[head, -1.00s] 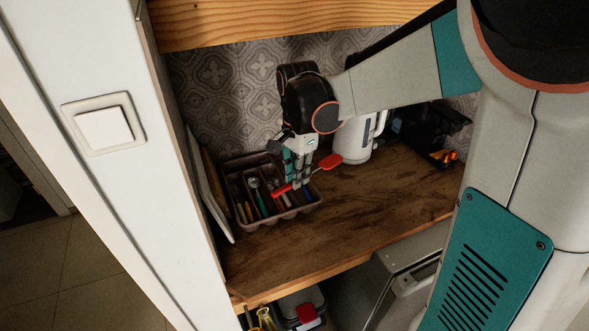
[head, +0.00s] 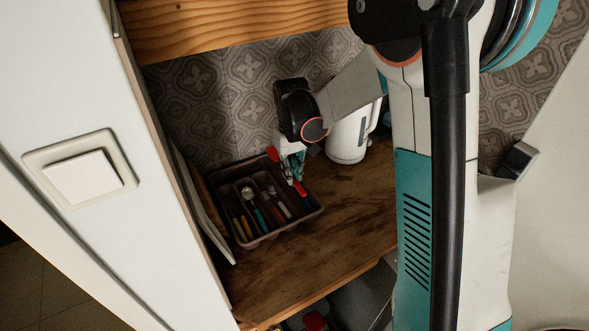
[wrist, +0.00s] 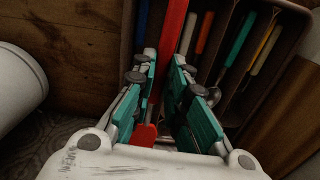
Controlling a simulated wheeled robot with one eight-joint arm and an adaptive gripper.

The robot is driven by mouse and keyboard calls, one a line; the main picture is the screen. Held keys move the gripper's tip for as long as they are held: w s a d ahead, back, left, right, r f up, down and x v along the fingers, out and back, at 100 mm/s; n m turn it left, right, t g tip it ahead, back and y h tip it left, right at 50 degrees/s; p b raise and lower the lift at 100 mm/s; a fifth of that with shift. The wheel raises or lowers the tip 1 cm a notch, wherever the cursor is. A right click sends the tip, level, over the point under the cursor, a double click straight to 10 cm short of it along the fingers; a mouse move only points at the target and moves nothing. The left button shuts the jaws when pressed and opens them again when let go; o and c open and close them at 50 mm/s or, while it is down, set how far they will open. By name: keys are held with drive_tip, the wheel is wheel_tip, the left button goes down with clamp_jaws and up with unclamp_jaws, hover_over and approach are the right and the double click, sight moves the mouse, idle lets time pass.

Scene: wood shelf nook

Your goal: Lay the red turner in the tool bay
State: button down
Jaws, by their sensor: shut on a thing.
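The red turner (wrist: 172,38) is held between the fingers of my gripper (wrist: 163,68). In the wrist view its handle runs up the picture over the tray's side compartment, and part of its red head shows below between the fingers. In the head view the turner's head (head: 272,153) sticks out at the upper left of my gripper (head: 291,174), and its handle (head: 300,188) points to the lower right. The divided tray (head: 262,240) stands on the counter below. The turner lies roughly along the right-hand compartment; whether it touches the bottom I cannot tell.
Other compartments hold several utensils, among them a spoon (head: 248,192) and a green handle (head: 260,218). A white kettle (head: 347,138) stands right of the tray. A pale board (head: 205,205) leans on the left. The wooden counter (head: 300,262) is clear in front.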

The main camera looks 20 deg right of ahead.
drive_tip(key=shift+f+b, duration=1.55)
drive_tip(key=shift+f, duration=0.9)
drive_tip(key=c, duration=1.5)
unclamp_jaws()
wheel_tip(320, 180, up, 12)
drive_tip(key=shift+r, duration=0.1)
